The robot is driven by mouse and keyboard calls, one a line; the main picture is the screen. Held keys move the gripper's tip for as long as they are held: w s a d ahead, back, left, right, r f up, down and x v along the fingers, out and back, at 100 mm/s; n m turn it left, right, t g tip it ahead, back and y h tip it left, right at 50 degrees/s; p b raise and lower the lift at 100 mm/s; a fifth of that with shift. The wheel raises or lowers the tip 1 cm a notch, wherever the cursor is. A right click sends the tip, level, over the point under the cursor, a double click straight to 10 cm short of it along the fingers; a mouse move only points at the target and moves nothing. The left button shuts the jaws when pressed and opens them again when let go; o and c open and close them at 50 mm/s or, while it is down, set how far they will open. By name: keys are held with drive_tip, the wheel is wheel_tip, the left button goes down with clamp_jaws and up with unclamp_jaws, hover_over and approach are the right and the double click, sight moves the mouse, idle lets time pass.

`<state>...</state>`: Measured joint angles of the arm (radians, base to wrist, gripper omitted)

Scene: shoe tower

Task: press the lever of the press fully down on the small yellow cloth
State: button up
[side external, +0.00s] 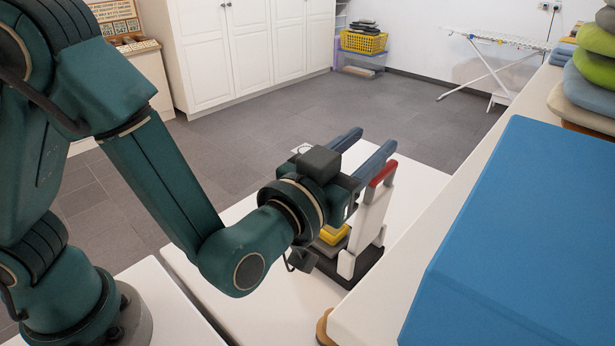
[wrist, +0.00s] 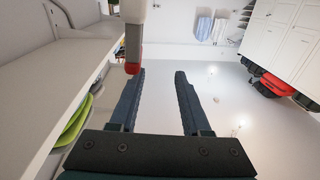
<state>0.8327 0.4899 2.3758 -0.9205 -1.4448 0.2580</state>
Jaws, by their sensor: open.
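The press stands on the white table, with a dark base (side external: 345,272) and a white lever (side external: 372,215) that stands raised, nearly upright. Its red handle (side external: 384,173) is at the top. The small yellow cloth (side external: 335,234) lies on the press base, partly hidden by my wrist. My gripper (side external: 375,139) is open and empty, level with the lever's top, its nearer finger close to the red handle. In the wrist view the red handle (wrist: 133,50) shows by the left fingertip of my gripper (wrist: 160,73). I cannot tell whether they touch.
A white shelf edge (side external: 400,240) runs along the right, close to the press, with a large blue block (side external: 530,230) and stacked cushions (side external: 590,75) on it. The white table (side external: 290,315) is clear in front of the press. White cabinets (side external: 255,50) stand far back.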

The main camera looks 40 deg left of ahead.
sight(396, 160)
drive_tip(key=shift+m+g+h, duration=0.3)
drive_tip(key=shift+m+h, duration=0.5)
drive_tip(key=d+f, duration=0.1)
drive_tip(key=s+d+f, duration=0.1)
drive_tip(key=shift+s+d+f, duration=0.15)
drive_tip(key=shift+d+f, duration=0.2)
drive_tip(key=shift+d, duration=0.05)
drive_tip(key=shift+w, duration=0.55)
drive_tip(key=shift+w+r, duration=0.15)
drive_tip(key=shift+w, duration=1.9)
drive_tip(key=shift+c, duration=0.3)
clamp_jaws()
drive_tip(key=shift+a+r, duration=0.1)
